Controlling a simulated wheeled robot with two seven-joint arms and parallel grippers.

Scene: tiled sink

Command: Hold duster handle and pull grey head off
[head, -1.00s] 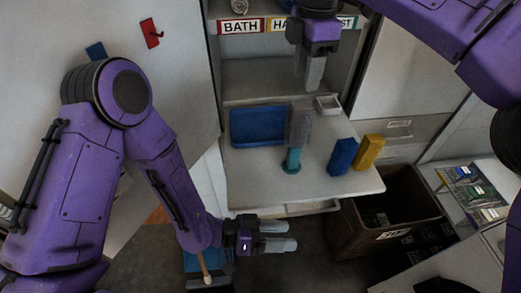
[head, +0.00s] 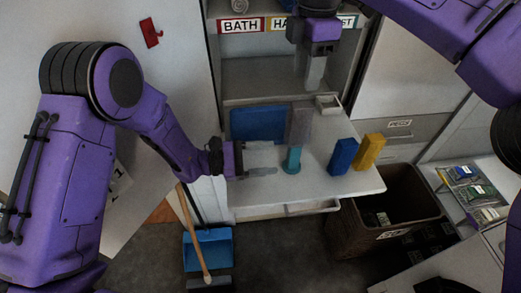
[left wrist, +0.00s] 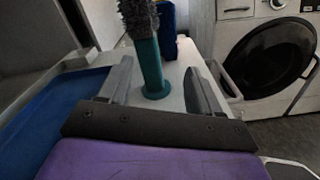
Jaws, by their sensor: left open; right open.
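The duster stands upright on the white worktop. Its teal handle (head: 293,158) is at the bottom and its fuzzy grey head (head: 299,123) is on top. In the left wrist view the teal handle (left wrist: 148,65) stands ahead, between the lines of the two fingers, with the grey head (left wrist: 138,17) partly cut off at the top. My left gripper (head: 262,158) is open, level and just left of the handle, apart from it. My right gripper (head: 315,75) points down above and slightly right of the grey head, open and apart from it.
A blue tray (head: 257,124) lies behind my left gripper. A blue block (head: 343,156) and a yellow block (head: 368,151) stand right of the duster. A small white box (head: 328,104) sits behind. A brown bin (head: 397,207) stands below the worktop's right edge.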

